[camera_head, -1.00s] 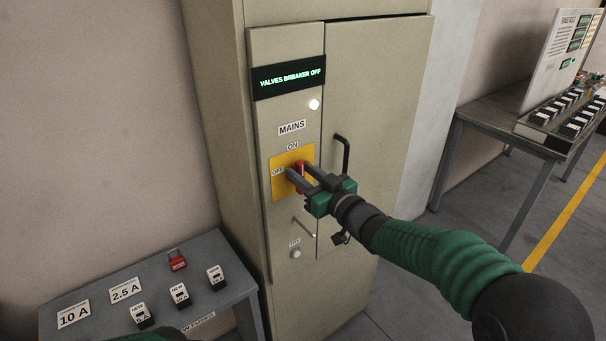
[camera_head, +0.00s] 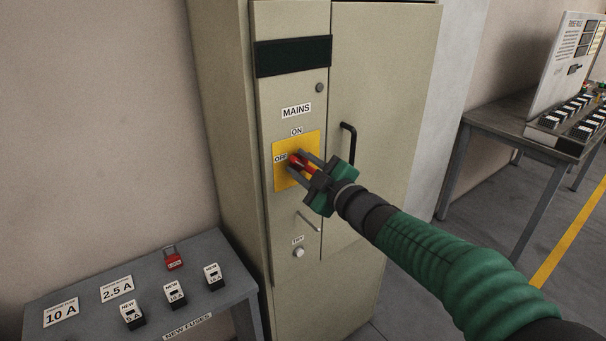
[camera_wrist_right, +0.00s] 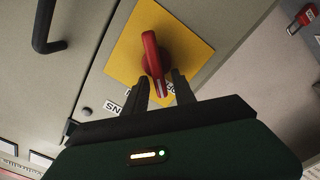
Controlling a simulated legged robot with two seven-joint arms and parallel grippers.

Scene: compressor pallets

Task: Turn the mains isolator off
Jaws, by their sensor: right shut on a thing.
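The mains isolator is a red rotary handle (camera_head: 303,165) on a yellow plate (camera_head: 283,178), on the front of a beige cabinet (camera_head: 375,90). The handle lies nearly sideways, with its end toward the OFF label (camera_head: 280,158). The ON label (camera_head: 296,131) is above it. My right gripper (camera_head: 297,162) is shut on the handle, with one finger on each side. The wrist view shows the red handle (camera_wrist_right: 152,52) between the two fingertips (camera_wrist_right: 161,80). The display (camera_head: 293,57) and the lamp (camera_head: 319,88) above are dark. My left gripper is not in view.
A black door handle (camera_head: 348,145) is right of the isolator. A small lever (camera_head: 309,221) and a white button (camera_head: 299,253) are below. A grey table (camera_head: 215,250) at lower left holds fuses and a red padlock (camera_head: 173,259). Another table (camera_head: 490,117) stands right.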

